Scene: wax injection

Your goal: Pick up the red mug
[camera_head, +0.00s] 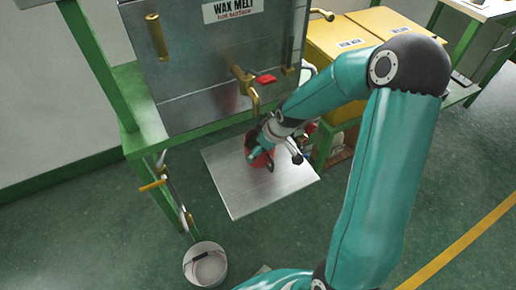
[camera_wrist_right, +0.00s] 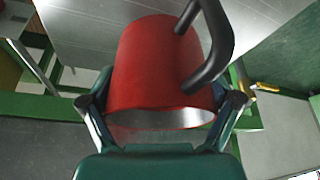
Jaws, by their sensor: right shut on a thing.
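The red mug (camera_head: 252,143) is in the head view above or on the metal plate (camera_head: 240,195), partly covered by my right gripper (camera_head: 261,156); I cannot tell whether it touches the plate. In the right wrist view the mug (camera_wrist_right: 160,65) fills the middle, its black handle (camera_wrist_right: 214,50) to the right and its silvery rim towards the camera. The two fingers of my right gripper (camera_wrist_right: 160,103) are on either side of the mug, shut on it. My left gripper is not in view.
The wax melt tank (camera_head: 205,65) with a brass tap (camera_head: 247,85) and red lever hangs over the plate's back edge. A white bucket (camera_head: 206,265) stands at front left. Yellow bins (camera_head: 340,45) are at back right. The floor at left is clear.

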